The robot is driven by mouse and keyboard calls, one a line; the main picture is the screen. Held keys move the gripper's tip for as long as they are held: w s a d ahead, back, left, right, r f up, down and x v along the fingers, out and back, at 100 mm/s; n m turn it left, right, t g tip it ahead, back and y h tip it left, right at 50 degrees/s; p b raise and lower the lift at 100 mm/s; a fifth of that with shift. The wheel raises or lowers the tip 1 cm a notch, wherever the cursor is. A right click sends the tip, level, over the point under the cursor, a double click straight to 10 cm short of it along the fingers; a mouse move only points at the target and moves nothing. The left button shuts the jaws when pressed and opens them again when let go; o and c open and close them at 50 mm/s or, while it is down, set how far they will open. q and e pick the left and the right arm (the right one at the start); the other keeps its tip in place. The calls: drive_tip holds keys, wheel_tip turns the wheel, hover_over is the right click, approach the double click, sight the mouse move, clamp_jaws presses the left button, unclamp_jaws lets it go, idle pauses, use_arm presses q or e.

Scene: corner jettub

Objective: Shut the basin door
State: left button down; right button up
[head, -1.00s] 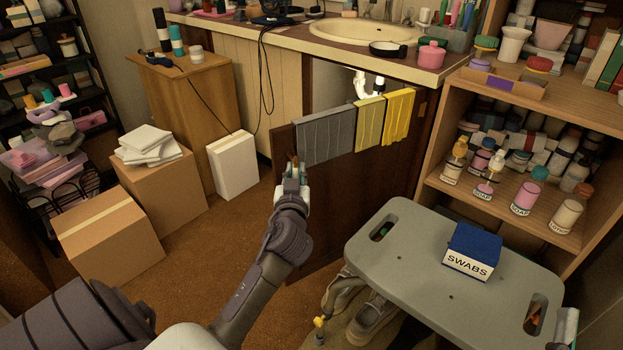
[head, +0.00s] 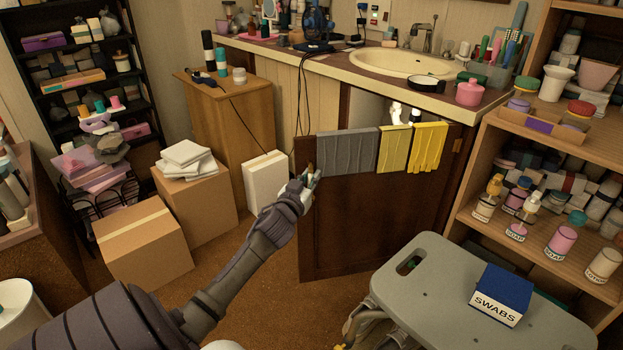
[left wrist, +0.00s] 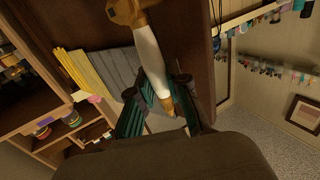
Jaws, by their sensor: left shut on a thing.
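The basin door (head: 385,215) is a dark brown panel under the counter, with grey and yellow cloths over its top edge. It stands ajar, hinged on the right; a white pipe (head: 398,113) and the opening show above it. The basin (head: 410,62) is set in the counter. My left gripper (head: 312,178) is at the door's free left edge, in front of its face. In the left wrist view, a white and gold handle (left wrist: 150,58) on the door runs between the teal fingers, which are shut on it. The fingers partly hide the handle. My right gripper is out of view.
A grey bench (head: 430,290) with a blue swabs box (head: 502,295) stands at the front right, near the door. An open shelf (head: 530,235) is at the right. A white box (head: 265,182) and cardboard boxes (head: 143,240) stand left of the door. Some carpet between is clear.

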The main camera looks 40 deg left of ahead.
use_arm(q)
drive_tip(key=c, duration=1.4)
unclamp_jaws()
drive_tip(key=shift+w+d+f, duration=0.1)
drive_tip(key=shift+w+d, duration=0.05)
drive_tip(key=v, duration=1.2)
